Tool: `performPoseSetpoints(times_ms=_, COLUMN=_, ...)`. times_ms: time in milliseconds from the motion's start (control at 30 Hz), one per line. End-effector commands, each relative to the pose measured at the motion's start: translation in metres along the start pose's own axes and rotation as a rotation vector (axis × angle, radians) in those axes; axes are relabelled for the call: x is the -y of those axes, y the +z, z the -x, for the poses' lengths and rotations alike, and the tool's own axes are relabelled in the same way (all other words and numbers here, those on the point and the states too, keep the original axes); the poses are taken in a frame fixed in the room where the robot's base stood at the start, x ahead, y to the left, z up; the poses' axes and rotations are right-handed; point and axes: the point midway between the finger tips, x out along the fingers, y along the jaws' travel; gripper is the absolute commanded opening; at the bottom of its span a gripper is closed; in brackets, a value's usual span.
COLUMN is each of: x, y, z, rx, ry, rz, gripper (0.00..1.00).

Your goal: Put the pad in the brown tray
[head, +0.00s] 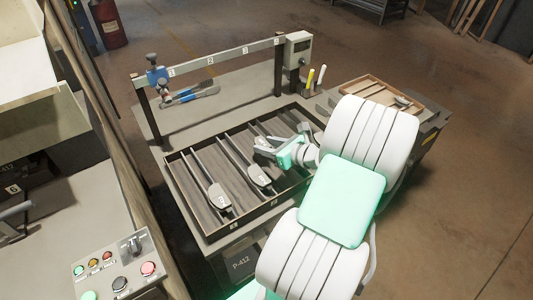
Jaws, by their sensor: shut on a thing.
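My gripper (263,148) is over the divided tray, left of my wrist. It is shut on a small grey part, mostly hidden by the fingers, so I cannot tell its full shape or whether it touches the tray below. Two grey, paddle-like pieces lie in the slots, one at the left (218,195) and one in the middle (259,176), just below my gripper. The brown tray (347,92) stands at the back right, partly hidden behind my arm. A small dark grey piece (402,101) lies at its right end.
The divided tray (240,224) has raised walls and thin dividers. A rail (230,58) on posts crosses behind it, with a grey box (298,48) at its right end. A button panel (118,268) is at lower left.

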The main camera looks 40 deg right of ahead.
Motion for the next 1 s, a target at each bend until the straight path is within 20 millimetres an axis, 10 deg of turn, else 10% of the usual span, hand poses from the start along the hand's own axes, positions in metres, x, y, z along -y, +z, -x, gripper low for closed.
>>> performPoseSetpoints(times_ms=200, x=0.001, y=-0.03, z=-0.016, rx=0.001, ry=0.0, rz=-0.002, gripper=0.0)
performPoseSetpoints(times_ms=900, x=0.001, y=-0.041, z=-0.02, rx=0.0, ry=0.0, rz=-0.002, gripper=0.0)
performPoseSetpoints(times_ms=933, x=0.0, y=-0.042, z=-0.02, rx=-0.001, ry=0.0, rz=-0.002, gripper=0.42)
performPoseSetpoints(times_ms=1000, x=0.0, y=-0.042, z=-0.02, rx=-0.002, ry=0.0, rz=-0.003, gripper=0.48)
